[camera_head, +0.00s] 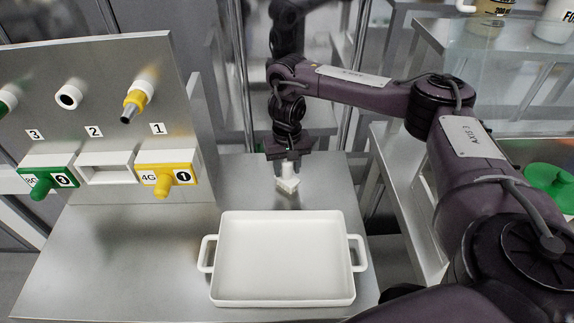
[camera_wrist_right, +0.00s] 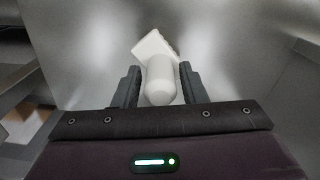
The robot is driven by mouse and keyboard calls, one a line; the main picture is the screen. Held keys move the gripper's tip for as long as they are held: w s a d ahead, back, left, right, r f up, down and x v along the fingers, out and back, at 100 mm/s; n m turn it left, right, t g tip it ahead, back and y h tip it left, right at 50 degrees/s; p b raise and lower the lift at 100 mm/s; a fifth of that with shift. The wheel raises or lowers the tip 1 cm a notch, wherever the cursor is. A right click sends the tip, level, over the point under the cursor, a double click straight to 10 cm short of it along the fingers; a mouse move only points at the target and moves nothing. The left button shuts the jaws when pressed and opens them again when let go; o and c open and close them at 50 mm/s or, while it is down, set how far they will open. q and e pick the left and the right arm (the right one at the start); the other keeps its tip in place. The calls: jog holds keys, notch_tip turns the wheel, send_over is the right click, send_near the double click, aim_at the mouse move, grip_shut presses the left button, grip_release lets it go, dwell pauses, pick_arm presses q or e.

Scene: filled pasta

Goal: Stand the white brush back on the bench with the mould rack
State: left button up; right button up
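The white brush (camera_head: 287,184) stands on the steel bench (camera_head: 330,190) behind the white tray, with its block-shaped head down and its handle up. My right gripper (camera_head: 289,160) is above it, pointing down, with its fingers around the handle. In the right wrist view the brush (camera_wrist_right: 160,78) lies between the two dark fingers (camera_wrist_right: 160,85), with a narrow gap on each side, so the gripper looks open. The mould rack (camera_head: 95,125) is the upright steel panel at the left of the bench. My left gripper is not in view.
The white two-handled tray (camera_head: 282,299) is at the bench front. The rack carries a green mould (camera_head: 42,187) and a yellow mould (camera_head: 163,181); slot 2 (camera_head: 107,168) looks empty. A green round item (camera_head: 549,185) is at the right. The bench around the brush is clear.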

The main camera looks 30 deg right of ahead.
jog(key=shift+o, duration=0.9)
jog(key=shift+r, duration=0.25)
notch_tip(320, 180, up, 12)
jog(key=p, duration=0.4)
jog(key=shift+p, duration=0.3)
jog(key=shift+f, duration=0.15)
